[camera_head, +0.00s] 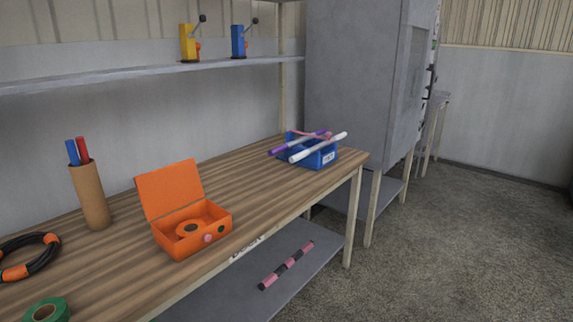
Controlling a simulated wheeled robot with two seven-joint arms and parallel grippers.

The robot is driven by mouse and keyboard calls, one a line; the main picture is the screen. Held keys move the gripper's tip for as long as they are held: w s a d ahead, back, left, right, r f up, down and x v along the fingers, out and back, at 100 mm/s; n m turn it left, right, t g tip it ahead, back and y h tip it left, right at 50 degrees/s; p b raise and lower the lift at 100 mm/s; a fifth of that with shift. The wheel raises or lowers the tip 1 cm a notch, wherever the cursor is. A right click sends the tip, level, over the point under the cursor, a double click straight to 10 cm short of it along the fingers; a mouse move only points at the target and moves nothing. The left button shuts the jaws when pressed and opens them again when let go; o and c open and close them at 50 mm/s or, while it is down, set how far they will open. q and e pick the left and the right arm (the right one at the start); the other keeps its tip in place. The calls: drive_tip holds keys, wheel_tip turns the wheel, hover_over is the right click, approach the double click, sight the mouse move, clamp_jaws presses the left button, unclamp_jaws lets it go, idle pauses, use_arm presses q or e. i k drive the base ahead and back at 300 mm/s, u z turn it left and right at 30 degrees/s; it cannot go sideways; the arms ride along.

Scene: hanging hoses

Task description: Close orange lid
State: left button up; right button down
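An orange box (192,239) sits on the wooden table (244,187), near its front edge. Its orange lid (169,188) stands open, hinged at the back and tilted slightly backward. An orange roll (190,229) lies inside the box. Neither of my grippers shows in the head view.
A brown cylinder (91,197) with blue and red sticks stands left of the box. A black and orange ring (28,257) and a green roll (46,310) lie at the lower left. A blue bin (318,158) with rods stands at the right end. A shelf (150,73) hangs above.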

sight(161, 192)
drive_tip(key=z, duration=1.05)
drive_tip(key=i, duration=1.7)
drive_tip(key=u, duration=2.35)
